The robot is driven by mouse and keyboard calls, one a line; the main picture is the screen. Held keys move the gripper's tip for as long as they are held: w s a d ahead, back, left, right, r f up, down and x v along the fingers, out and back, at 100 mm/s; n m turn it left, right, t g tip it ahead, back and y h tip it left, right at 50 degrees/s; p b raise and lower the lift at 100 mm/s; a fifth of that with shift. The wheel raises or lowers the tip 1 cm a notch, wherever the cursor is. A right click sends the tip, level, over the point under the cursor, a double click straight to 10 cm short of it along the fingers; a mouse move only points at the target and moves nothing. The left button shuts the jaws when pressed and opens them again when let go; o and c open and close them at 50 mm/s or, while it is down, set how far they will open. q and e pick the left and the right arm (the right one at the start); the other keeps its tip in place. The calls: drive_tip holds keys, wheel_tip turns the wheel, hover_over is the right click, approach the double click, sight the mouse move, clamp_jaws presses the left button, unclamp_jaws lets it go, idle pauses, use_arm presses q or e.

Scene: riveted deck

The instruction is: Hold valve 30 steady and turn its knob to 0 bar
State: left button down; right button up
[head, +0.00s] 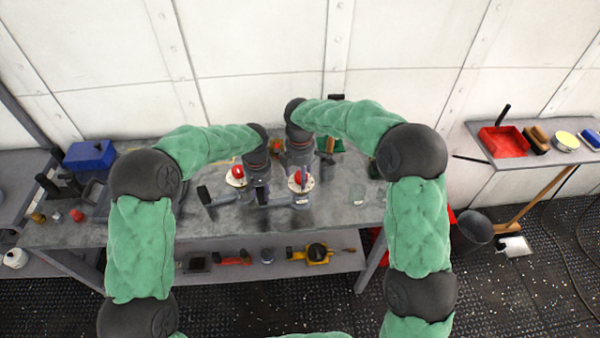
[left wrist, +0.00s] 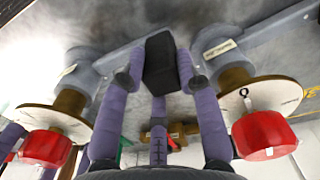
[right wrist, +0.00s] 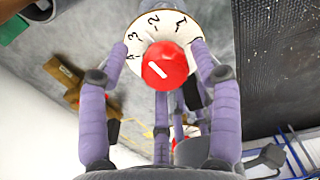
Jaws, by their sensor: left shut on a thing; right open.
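Two grey valves with red knobs stand on the grey workbench (head: 180,215); their tags are too small to read. The right valve's red knob (head: 296,178) sits on a white numbered dial (right wrist: 135,38). This knob also shows in the right wrist view (right wrist: 165,66), with a slanted white mark; its exact reading is unclear. My right gripper (head: 302,172) is open, its fingers on either side of this knob with gaps. My left gripper (head: 261,192) is shut on a black grip block (left wrist: 160,62), apparently at the end of the right valve's side bar. The left valve's knob (head: 237,171) is free.
A hammer-like tool (head: 328,155) with a wooden handle lies behind the valves. A blue box (head: 90,155) stands at the bench's left. A lower shelf (head: 280,265) holds several tools.

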use_arm(q)
drive_tip(key=shift+s, duration=0.1)
use_arm(e)
drive_tip(key=c, duration=1.1)
drive_tip(key=shift+c, duration=0.2)
drive_tip(key=shift+m, duration=0.4)
use_arm(q)
drive_tip(key=shift+d, duration=0.1)
use_arm(e)
drive_tip(key=m, duration=0.4)
drive_tip(key=shift+w+a+m, duration=0.1)
drive_tip(key=shift+m, duration=0.2)
drive_tip(key=m, duration=0.4)
drive_tip(key=shift+m, duration=0.3)
use_arm(q)
drive_tip(key=shift+d, duration=0.1)
use_arm(e)
drive_tip(key=m, duration=1)
drive_tip(key=shift+m, duration=0.3)
